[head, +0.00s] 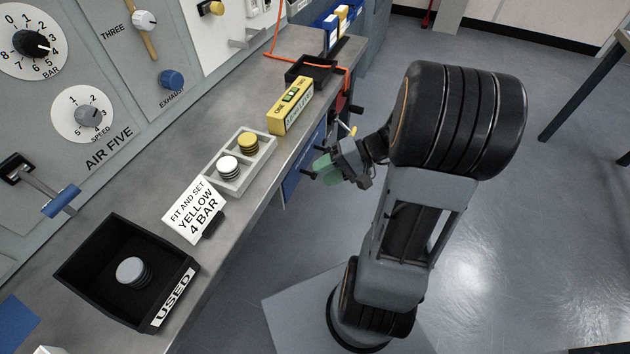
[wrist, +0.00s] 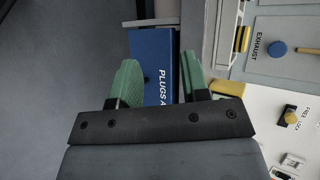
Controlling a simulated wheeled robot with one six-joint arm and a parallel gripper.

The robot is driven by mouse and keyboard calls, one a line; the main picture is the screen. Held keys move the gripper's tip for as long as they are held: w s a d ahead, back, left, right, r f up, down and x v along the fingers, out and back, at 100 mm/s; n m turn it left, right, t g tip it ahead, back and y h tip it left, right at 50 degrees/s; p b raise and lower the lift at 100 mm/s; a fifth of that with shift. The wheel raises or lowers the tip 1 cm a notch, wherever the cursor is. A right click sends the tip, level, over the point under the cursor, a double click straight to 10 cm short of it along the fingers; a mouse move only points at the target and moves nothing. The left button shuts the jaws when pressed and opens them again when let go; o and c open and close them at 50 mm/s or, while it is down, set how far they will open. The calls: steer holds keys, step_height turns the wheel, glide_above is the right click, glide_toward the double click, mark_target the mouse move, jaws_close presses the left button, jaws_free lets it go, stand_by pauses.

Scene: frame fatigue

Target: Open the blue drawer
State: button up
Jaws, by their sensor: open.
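The blue drawer (head: 291,183) shows as a narrow blue front under the bench edge in the head view, partly hidden by my gripper. My gripper (head: 327,168) has green fingers and is at the drawer front, just off the bench edge. In the wrist view my gripper (wrist: 160,78) is open, one finger on each side of the blue front. A small dark part shows by the left finger. I cannot tell whether the fingers touch anything.
The grey bench (head: 228,228) carries a white tray (head: 240,160) of plugs, a yellow box (head: 290,105), a sign card (head: 195,210) and a black USED bin (head: 125,270). A red part (head: 341,105) and dark knobs stick out near the bench edge. The floor (head: 540,200) to the right is clear.

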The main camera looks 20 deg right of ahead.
steer(key=w+d+f+m+t+b, duration=0.35)
steer(key=d+f+t+b, duration=0.35)
steer(key=d+f+t, duration=0.4)
steer(key=w+a+g+b, duration=0.1)
steer(key=w+a, duration=0.7)
steer(key=w, duration=0.1)
steer(key=shift+w+r+m+y, duration=0.2)
steer(key=shift+m+y, duration=0.1)
steer(key=shift+m, duration=0.15)
jaws_close()
